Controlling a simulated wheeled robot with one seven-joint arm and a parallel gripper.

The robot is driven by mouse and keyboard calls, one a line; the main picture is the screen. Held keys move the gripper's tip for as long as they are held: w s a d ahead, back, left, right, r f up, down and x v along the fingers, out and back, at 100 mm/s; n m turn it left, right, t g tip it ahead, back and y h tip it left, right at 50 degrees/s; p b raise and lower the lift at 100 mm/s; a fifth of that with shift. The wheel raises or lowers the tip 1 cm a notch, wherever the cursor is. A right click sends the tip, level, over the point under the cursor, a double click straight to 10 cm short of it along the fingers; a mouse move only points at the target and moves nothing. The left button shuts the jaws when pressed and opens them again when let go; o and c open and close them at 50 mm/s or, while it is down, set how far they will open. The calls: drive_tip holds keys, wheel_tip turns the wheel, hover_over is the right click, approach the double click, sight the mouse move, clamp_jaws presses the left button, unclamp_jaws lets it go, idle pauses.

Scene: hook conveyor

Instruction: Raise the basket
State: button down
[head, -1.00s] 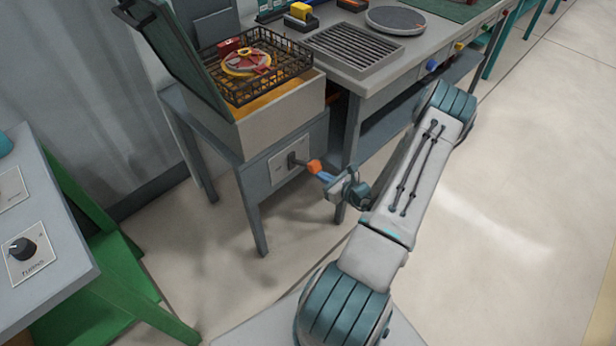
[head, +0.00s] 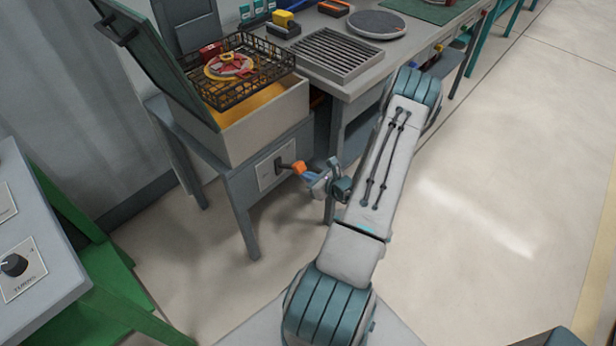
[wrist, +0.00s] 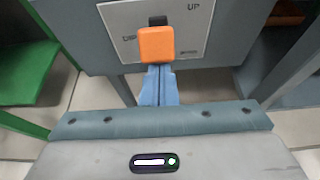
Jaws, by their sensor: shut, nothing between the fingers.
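The black wire basket (head: 262,88) sits at the top of an open beige tank (head: 262,130) with yellow-orange inside. Red and yellow parts (head: 230,66) lie in it. A lever with an orange knob (head: 299,167) stands out from a plate (head: 266,172) on the stand's front. In the wrist view the orange knob (wrist: 157,44) is in front of a plate (wrist: 188,28) with "UP" at its upper right. My gripper (head: 314,178) has its blue fingers together just in front of the knob. In the wrist view the fingertips (wrist: 158,72) are right below the knob; I cannot tell if they touch.
The tank's green lid (head: 155,60) stands open at the left. A workbench with a grille (head: 337,53) and a round plate (head: 377,24) adjoins on the right. A grey table with a dial (head: 14,265) and green frame is at the left. The right floor is clear.

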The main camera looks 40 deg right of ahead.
drive_tip(key=s+d+b, duration=0.1)
drive_tip(key=s+b, duration=0.2)
drive_tip(key=s, duration=0.8)
drive_tip(key=shift+s+d+r, duration=0.2)
drive_tip(key=shift+s+d, duration=0.05)
drive_tip(key=shift+d, duration=0.15)
idle(0.9)
